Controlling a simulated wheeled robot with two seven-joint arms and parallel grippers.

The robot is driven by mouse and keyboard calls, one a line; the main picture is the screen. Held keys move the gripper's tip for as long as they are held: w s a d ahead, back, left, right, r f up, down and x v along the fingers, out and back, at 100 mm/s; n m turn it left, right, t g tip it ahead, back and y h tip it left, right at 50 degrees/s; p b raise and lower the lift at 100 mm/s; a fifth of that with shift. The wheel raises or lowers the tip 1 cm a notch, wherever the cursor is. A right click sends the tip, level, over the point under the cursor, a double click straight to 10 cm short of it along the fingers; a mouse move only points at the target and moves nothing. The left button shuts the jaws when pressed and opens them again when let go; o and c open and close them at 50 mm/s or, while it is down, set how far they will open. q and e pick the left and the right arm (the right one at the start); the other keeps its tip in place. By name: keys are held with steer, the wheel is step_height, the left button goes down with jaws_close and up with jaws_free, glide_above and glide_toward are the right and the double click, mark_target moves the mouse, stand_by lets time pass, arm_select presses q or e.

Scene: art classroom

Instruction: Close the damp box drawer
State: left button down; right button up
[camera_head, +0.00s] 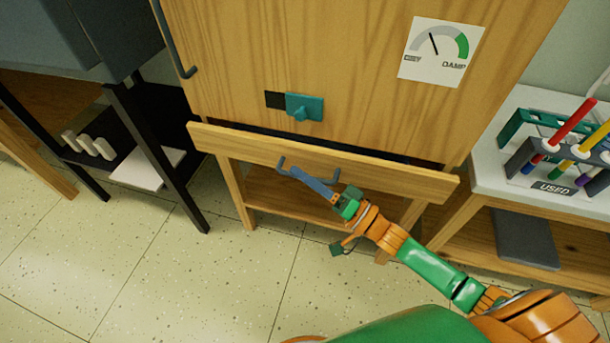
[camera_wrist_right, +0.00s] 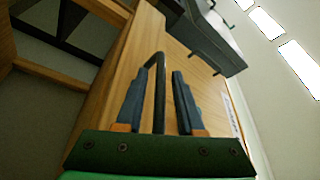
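The damp box (camera_head: 340,55) is a wooden cabinet with a gauge (camera_head: 440,52) marked DAMP. Its wooden drawer (camera_head: 235,145) is low on the front and stands partly out, with a dark gap above its front board. The drawer has a dark bar handle (camera_head: 282,162), which also shows in the right wrist view (camera_wrist_right: 158,90). My right gripper (camera_head: 296,170) is at the handle. In the right wrist view its two blue fingers (camera_wrist_right: 162,78) are apart, with the handle bar between them and space beside the bar. My left gripper is not in view.
A teal latch (camera_head: 304,107) sits on the cabinet front above the drawer. A dark shelf stand (camera_head: 150,130) is on the left. A white-topped table (camera_head: 490,165) with a rack of coloured tools (camera_head: 560,145) is on the right. The tiled floor (camera_head: 170,260) in front is clear.

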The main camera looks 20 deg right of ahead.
jaws_close()
stand_by(1.2)
